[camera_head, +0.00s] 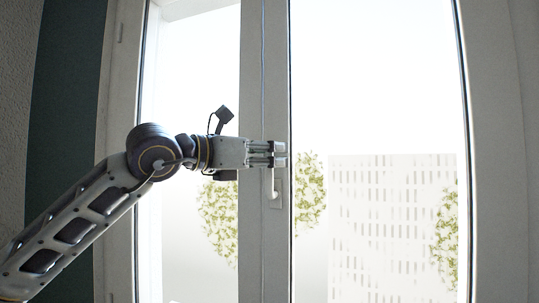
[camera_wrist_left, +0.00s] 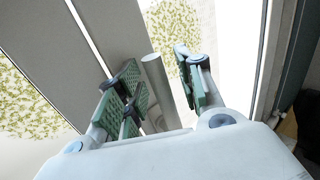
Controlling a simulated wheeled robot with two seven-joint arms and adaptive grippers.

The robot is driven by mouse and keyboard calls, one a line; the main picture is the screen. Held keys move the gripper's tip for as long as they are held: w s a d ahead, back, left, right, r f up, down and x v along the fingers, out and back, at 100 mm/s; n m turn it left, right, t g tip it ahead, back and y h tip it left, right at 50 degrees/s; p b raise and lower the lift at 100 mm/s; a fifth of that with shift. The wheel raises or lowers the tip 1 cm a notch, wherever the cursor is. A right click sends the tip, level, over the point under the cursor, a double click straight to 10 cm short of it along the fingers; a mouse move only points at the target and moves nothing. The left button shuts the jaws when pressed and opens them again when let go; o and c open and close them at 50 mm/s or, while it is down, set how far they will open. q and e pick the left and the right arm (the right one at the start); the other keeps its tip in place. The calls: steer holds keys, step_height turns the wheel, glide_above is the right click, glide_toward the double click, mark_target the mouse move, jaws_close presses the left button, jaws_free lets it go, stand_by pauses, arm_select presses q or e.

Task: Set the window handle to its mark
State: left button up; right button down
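The window handle (camera_head: 271,186) is on the middle window post in the head view, its lower part hanging down below my left gripper (camera_head: 277,153). The gripper hides its upper part. In the left wrist view the handle (camera_wrist_left: 156,84) is a grey bar between the two green-padded fingers of my left gripper (camera_wrist_left: 161,84). The fingers are apart, with a visible gap to the right-hand finger; I cannot tell whether the left-hand finger touches the handle. I cannot make out the mark. My right gripper is not in view.
The window frame (camera_head: 251,255) stands upright with glass panes on both sides. A white wall (camera_head: 509,150) is at the right and a dark green strip (camera_head: 66,85) at the left. A pale building and trees show outside.

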arm_select(q)
jaws_close()
